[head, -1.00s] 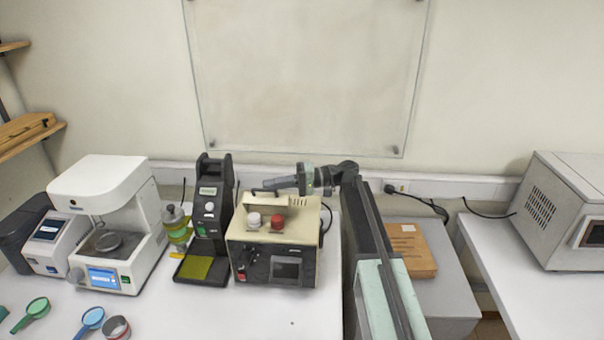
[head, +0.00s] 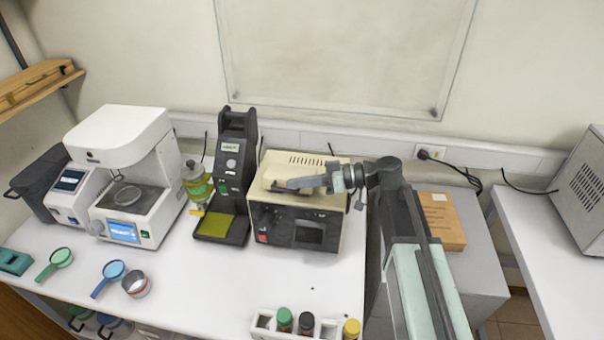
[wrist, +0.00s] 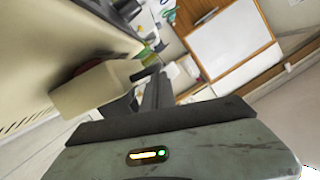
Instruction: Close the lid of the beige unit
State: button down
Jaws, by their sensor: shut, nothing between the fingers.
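The beige unit (head: 338,198) stands on the white bench, with a dark front panel. Its beige lid (head: 308,162), with vent slots, lies low and looks nearly flat over the top; whether it is fully seated I cannot tell. My gripper (head: 290,184) is shut and empty, reaching in from the right across the lid's front part. Contact is unclear.
A black device (head: 232,180) stands close left of the unit, then a bottle (head: 196,182) and a white instrument (head: 120,150). A vial rack (head: 263,322) is at the front edge. A wooden box (head: 442,222) lies to the right. The bench before the unit is clear.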

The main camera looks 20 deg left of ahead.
jog(key=shift+s+f+n+b, duration=0.45)
jog(key=shift+s+f+n, duration=0.1)
jog(key=shift+f, duration=0.25)
jog(key=shift+s+f+b, duration=0.2)
jog(key=shift+f+b, duration=0.2)
jog(key=shift+f, duration=0.05)
jog(key=shift+s+d+f, duration=0.1)
jog(key=shift+s, duration=0.05)
jog(key=r+p, duration=0.3)
jog(key=w+r+p, duration=0.1)
jog(key=r, duration=0.1)
jog(key=shift+p, duration=0.4)
jog(key=p+v, duration=0.1)
jog(key=v, duration=0.8)
jog(key=shift+d+f, duration=0.25)
jog(key=shift+d, duration=0.1)
jog(key=shift+d, duration=0.1)
